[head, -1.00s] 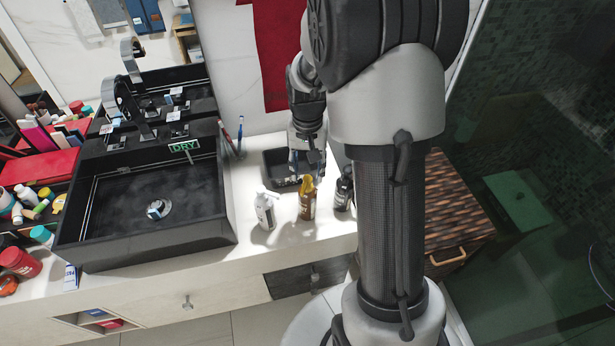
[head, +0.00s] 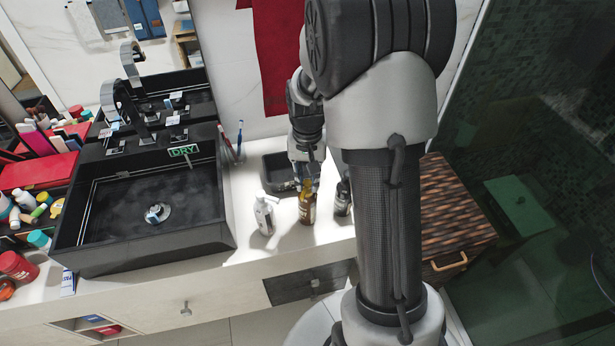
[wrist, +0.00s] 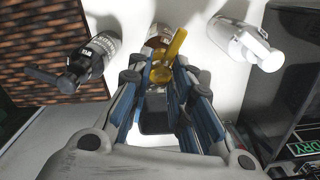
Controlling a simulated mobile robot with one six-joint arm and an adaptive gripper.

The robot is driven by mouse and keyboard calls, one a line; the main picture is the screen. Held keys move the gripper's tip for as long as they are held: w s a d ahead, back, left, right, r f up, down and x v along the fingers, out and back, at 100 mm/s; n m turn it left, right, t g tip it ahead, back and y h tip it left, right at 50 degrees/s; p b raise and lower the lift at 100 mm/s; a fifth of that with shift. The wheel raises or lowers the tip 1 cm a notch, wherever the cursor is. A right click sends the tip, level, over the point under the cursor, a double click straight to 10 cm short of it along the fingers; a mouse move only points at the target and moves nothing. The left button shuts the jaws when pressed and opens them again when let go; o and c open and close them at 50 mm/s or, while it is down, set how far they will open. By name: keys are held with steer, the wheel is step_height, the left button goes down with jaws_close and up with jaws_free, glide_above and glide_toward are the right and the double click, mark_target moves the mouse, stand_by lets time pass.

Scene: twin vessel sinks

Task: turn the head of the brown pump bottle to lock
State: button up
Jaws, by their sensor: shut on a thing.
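The brown pump bottle (head: 307,210) stands upright on the white counter between a white pump bottle and a dark one. Its yellow pump head (wrist: 166,66) shows in the wrist view, with the nozzle pointing up and to the right in the picture. My gripper (wrist: 163,84) is above the bottle, its blue-lined fingers on either side of the head and shut on it. In the head view my gripper (head: 306,184) comes down from above and covers most of the head.
The white pump bottle (head: 264,213) stands close on the left and the dark pump bottle (head: 343,196) close on the right. A black tray (head: 277,172) lies behind. The black sink (head: 140,215) is farther left. The counter's front edge is near.

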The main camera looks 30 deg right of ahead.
jaws_close()
steer(key=shift+n, duration=0.4)
steer(key=n+p, duration=0.2)
steer(key=n, duration=0.1)
steer(key=shift+r+n, duration=0.1)
steer(key=shift+n, duration=0.3)
steer(key=n+p, duration=0.1)
steer(key=n, duration=0.3)
steer(key=n+p, duration=0.1)
steer(key=n, duration=0.4)
steer(key=shift+p, duration=0.3)
steer(key=n, duration=0.4)
steer(key=shift+p, duration=0.4)
steer(key=shift+n, duration=0.3)
